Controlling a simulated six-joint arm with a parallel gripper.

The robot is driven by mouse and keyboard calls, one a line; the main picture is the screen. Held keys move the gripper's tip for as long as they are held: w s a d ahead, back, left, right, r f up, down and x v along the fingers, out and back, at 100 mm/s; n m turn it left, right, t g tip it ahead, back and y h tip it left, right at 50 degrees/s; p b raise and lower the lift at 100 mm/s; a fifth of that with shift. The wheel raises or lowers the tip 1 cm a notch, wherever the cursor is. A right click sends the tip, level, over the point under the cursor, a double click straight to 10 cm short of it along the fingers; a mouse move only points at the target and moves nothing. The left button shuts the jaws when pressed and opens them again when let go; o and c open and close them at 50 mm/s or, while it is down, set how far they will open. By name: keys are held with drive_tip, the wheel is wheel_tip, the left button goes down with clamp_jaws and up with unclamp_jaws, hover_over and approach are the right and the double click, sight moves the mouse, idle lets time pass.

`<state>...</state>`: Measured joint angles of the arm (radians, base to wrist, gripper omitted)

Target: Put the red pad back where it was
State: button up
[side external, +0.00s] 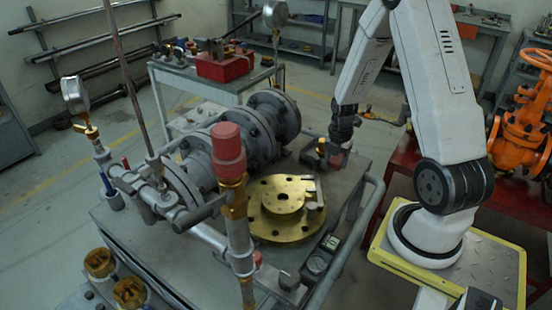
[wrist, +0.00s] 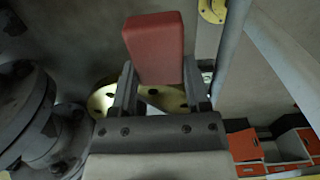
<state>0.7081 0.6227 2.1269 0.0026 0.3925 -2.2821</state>
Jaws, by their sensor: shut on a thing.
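The red pad (wrist: 155,45) is a block with rounded edges, upright between the fingers of my gripper (wrist: 158,84) in the wrist view. My gripper is shut on it. In the side view my gripper (side external: 341,138) hangs above the back right part of the cart, with a small dark red part of the pad (side external: 337,158) showing below it. Whether the pad touches the cart top (side external: 338,183) cannot be told. The pad's former place cannot be made out.
A brass flange (side external: 268,223) lies on the cart, a metal tool on it. The grey valve (side external: 258,140) is left of my gripper. A brass post with a red cap (side external: 228,150) stands in front. A rail (side external: 355,235) borders the cart's right side.

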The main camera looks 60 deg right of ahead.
drive_tip(key=shift+f, duration=1.2)
drive_tip(key=shift+f, duration=0.15)
hover_over(331, 192)
drive_tip(key=shift+f, duration=2.1)
drive_tip(key=shift+f, duration=1.75)
drive_tip(key=shift+f, duration=0.1)
drive_tip(key=o, duration=1.2)
drive_tip(key=shift+o, duration=0.2)
